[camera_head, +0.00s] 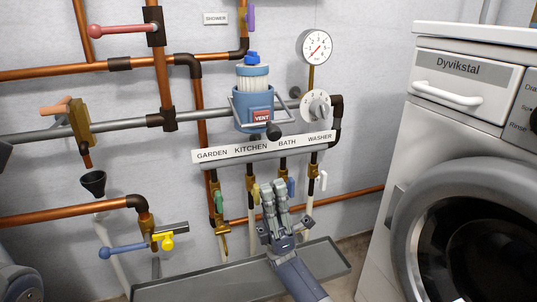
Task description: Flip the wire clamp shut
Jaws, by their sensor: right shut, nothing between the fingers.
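The wire clamp (234,112) is a thin grey wire frame around the blue filter housing (255,98) on the wall. It shows at both sides of the housing, and a black knob (273,131) sits low at its front right. I cannot tell for certain whether the clamp is latched. My right gripper (273,188) is shut and empty. It points up in front of the valves below the label rail, below the clamp and apart from it. It hides part of the valves behind it. My left gripper is not in view.
A label rail (222,155) and coloured valve handles, one green (219,201), lie below the filter. A pressure gauge (317,47) is at upper right. Copper pipes and a red lever (123,30) are at left. A grey trough (200,288) lies below. A washing machine (398,140) stands at right.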

